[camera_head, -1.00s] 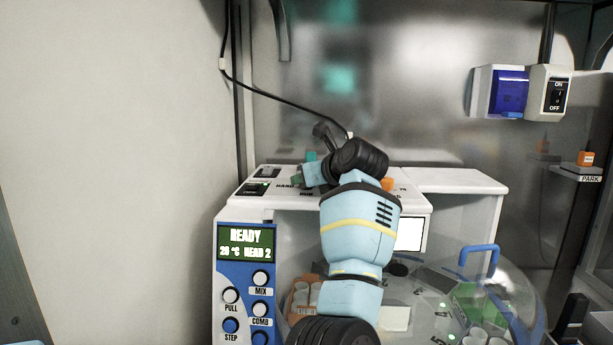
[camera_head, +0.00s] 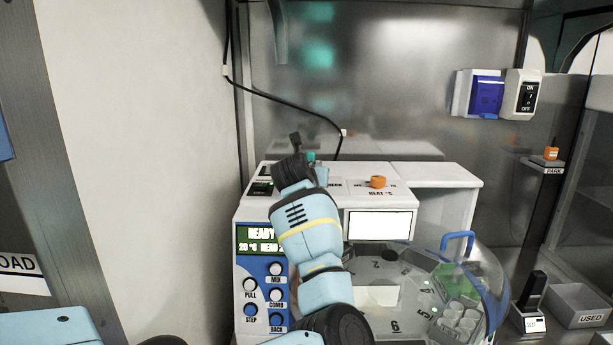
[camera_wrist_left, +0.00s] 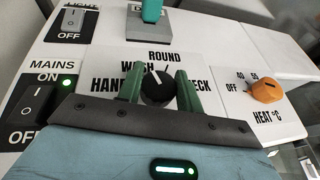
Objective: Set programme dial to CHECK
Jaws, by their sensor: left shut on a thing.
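The programme dial (camera_wrist_left: 156,91) is a black round knob on the machine's white top, in the left wrist view. My right gripper is not in view.
The orange HEAT dial (camera_wrist_left: 265,91) stands right of the programme dial; it also shows in the head view (camera_head: 378,181). The lit MAINS switch (camera_wrist_left: 38,98) is on the left. A green display (camera_head: 262,240) reads READY. A clear dome (camera_head: 485,275) covers the lower right.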

